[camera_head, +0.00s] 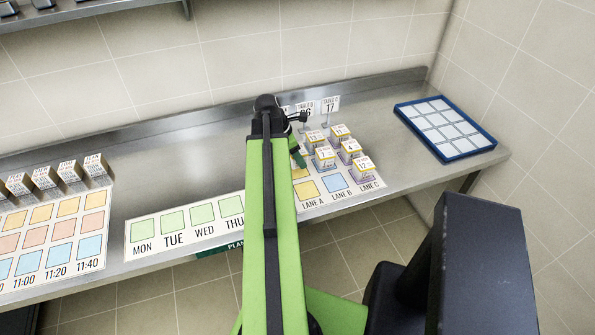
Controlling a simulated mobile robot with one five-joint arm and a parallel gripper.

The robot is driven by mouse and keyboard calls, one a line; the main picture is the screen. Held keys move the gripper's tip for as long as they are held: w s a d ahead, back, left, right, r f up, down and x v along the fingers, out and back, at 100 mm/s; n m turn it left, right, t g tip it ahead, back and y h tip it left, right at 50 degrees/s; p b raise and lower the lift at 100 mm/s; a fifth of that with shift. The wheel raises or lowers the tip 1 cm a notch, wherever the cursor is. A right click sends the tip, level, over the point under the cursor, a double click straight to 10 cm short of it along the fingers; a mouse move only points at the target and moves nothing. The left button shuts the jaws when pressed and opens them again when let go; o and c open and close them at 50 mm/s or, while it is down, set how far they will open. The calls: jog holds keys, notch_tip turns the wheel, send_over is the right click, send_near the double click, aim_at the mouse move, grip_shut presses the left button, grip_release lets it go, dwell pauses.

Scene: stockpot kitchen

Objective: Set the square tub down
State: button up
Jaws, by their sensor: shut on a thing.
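My gripper (298,153) is small in view, at the lane mat, mostly hidden behind my green arm. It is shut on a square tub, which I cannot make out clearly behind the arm. Several square tubs (324,158) with white, yellow-edged numbered labels stand close together just right of my gripper. The lane mat (342,204) beneath them reads LANE A, LANE B and LANE C, with yellow, blue and pink squares at the front. Whether the held tub touches the mat is hidden.
Number signs (331,106) stand behind the tubs. A blue tray (405,112) with pale squares lies at the right end of the steel counter (380,110). A weekday mat (138,256) with green squares and a time mat (103,244) lie to the left.

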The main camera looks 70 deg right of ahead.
notch_tip(320, 180, down, 4)
jog(key=b, duration=0.4)
jog(key=shift+f, duration=0.25)
jog(key=shift+r, duration=0.25)
jog(key=shift+f, duration=0.15)
jog(key=o, duration=1.5)
jog(key=shift+r+p, duration=0.35)
jog(key=shift+r, duration=0.05)
jog(key=p+v, duration=1)
jog(key=v, duration=0.1)
jog(key=shift+w+a+r+p, duration=0.15)
jog(key=shift+w+r+p, duration=0.05)
jog(key=shift+p, duration=0.1)
